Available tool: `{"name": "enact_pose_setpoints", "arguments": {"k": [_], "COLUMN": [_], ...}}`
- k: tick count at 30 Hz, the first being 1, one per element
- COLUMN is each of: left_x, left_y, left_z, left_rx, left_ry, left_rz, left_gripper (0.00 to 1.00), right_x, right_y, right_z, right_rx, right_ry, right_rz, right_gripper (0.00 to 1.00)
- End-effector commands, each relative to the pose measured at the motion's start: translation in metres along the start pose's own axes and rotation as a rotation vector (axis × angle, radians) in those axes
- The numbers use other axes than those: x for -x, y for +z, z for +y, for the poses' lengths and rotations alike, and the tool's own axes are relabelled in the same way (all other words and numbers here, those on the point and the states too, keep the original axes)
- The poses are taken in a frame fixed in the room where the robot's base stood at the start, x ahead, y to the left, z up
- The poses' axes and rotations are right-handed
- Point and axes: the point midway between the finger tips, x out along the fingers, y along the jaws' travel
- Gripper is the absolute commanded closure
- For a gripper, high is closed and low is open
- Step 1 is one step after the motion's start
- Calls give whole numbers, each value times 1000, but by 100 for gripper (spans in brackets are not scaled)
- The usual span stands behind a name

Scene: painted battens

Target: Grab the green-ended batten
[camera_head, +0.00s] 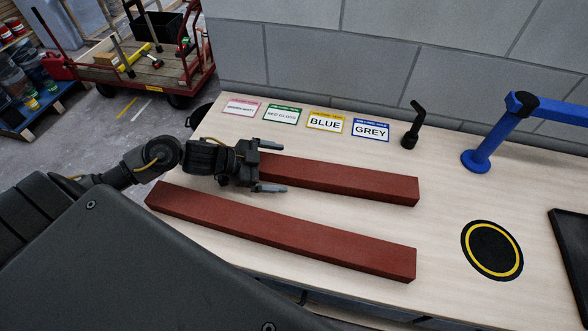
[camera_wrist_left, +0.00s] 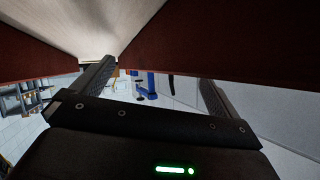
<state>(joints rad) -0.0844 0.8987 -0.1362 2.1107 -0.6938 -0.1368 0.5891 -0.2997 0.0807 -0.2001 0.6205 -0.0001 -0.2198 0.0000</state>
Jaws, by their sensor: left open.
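Two long red-brown battens lie on the table. The far batten (camera_head: 345,182) has its left end hidden behind my left gripper (camera_head: 280,168). The near batten (camera_head: 285,232) lies in front of it, longer in view. No green end shows on either; the visible right ends are red-brown. My left gripper is open, with its fingers apart over the left part of the far batten; contact cannot be told. In the left wrist view, the open fingers of the left gripper (camera_wrist_left: 155,82) show below two dark red batten surfaces. My right gripper is not in view.
The pale wooden table (camera_head: 440,190) carries label cards, including BLUE (camera_head: 325,122) and GREY (camera_head: 370,129), and a black upright tool (camera_head: 411,127). A blue bracket (camera_head: 485,150), a black disc with a yellow ring (camera_head: 492,250) and a dark tray (camera_head: 570,250) are at right. A block wall stands behind.

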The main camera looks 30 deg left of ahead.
Motion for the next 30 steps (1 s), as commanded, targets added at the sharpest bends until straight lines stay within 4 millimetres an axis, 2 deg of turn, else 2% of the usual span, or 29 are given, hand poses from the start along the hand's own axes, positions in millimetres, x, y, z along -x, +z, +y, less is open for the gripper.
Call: {"name": "enact_pose_setpoints", "arguments": {"k": [1, 6, 15, 30], "left_x": [-8, -28, -33, -33], "left_y": [-5, -2, -1, 0], "left_z": [-2, -1, 0, 0], "left_rx": [4, 1, 0, 1], "left_ry": [-2, -2, 0, 1], "left_rz": [5, 3, 0, 0], "left_gripper": [1, 1, 1, 66], "right_x": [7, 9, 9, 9], "right_y": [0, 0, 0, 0], "right_z": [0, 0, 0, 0], "right_rx": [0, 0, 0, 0], "right_ry": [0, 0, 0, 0], "right_rz": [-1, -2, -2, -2], "right_gripper": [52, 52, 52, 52]}}
